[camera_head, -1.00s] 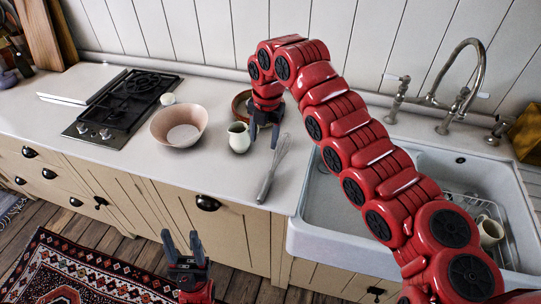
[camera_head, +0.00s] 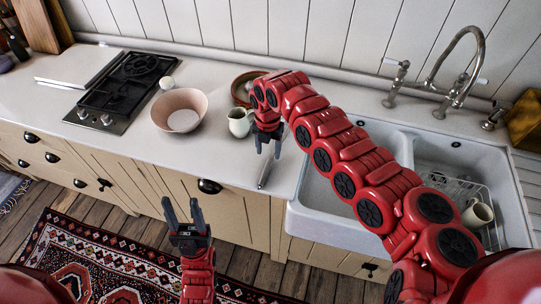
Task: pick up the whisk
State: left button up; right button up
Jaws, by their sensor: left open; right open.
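The whisk (camera_head: 264,175) lies on the white countertop near its front edge, left of the sink. Only part of its grey handle shows; the rest is hidden behind my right gripper. My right gripper (camera_head: 268,149) points down over the whisk with its fingers apart. I cannot tell whether its fingers touch the whisk. My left gripper (camera_head: 183,207) is open and empty, in front of the cabinets and away from the counter.
A cream jug (camera_head: 239,123) stands just left of my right gripper. A pinkish bowl (camera_head: 179,112), a brown dish (camera_head: 244,87) and a gas hob (camera_head: 124,92) are further left and back. The white sink (camera_head: 313,196) with a tap is at the right.

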aim_at(269, 162)
notch_tip(269, 162, down, 4)
jog(key=p, duration=0.3)
jog(key=shift+s+f, duration=0.15)
jog(key=shift+f, duration=0.5)
grip_shut()
